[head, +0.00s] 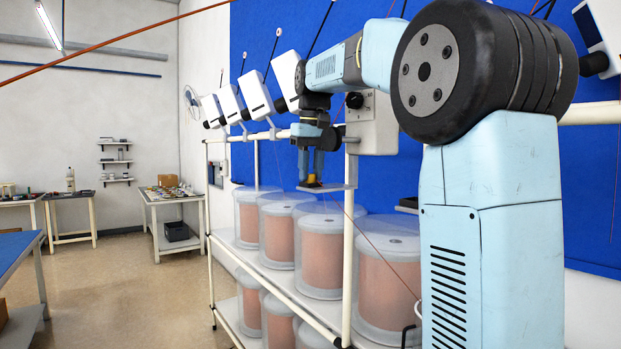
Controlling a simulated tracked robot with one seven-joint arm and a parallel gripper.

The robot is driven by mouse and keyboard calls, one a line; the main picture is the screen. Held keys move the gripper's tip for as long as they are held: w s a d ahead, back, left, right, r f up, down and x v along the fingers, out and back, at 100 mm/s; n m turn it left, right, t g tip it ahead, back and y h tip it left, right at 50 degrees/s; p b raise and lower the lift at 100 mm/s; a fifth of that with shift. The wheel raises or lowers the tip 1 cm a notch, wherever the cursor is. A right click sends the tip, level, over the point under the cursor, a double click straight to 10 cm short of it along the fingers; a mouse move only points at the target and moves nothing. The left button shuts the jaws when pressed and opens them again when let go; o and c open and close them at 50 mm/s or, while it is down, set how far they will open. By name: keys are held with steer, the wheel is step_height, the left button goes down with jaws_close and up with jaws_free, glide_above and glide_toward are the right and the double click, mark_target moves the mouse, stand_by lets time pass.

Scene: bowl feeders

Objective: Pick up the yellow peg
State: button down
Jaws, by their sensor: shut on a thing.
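My gripper (311,178) points down in the middle of the head view, at the end of my light blue arm. It is shut on the yellow peg (313,184), a small yellow piece showing at the fingertips. The peg is just over a small grey plate (342,187) fixed by the white post. The picture is too small to tell whether the peg still touches the plate. The fingers hide part of the peg.
Several clear drums (320,255) with copper-coloured contents stand on a white-framed rack (285,287) below the gripper. A grey control box (371,122) is close to its right. A thin red wire runs down past the rack. Open floor (165,295) lies left.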

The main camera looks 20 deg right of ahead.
steer(key=shift+s+r, duration=1.15)
steer(key=shift+r, duration=6.45)
steer(key=s+d, duration=0.4)
steer(key=s, duration=0.7)
steer(key=shift+s+a, duration=0.4)
steer(key=shift+a, duration=0.3)
steer(key=shift+s+a, duration=0.45)
steer(key=shift+a, duration=0.25)
steer(key=shift+s+a, duration=0.4)
steer(key=shift+a, duration=0.3)
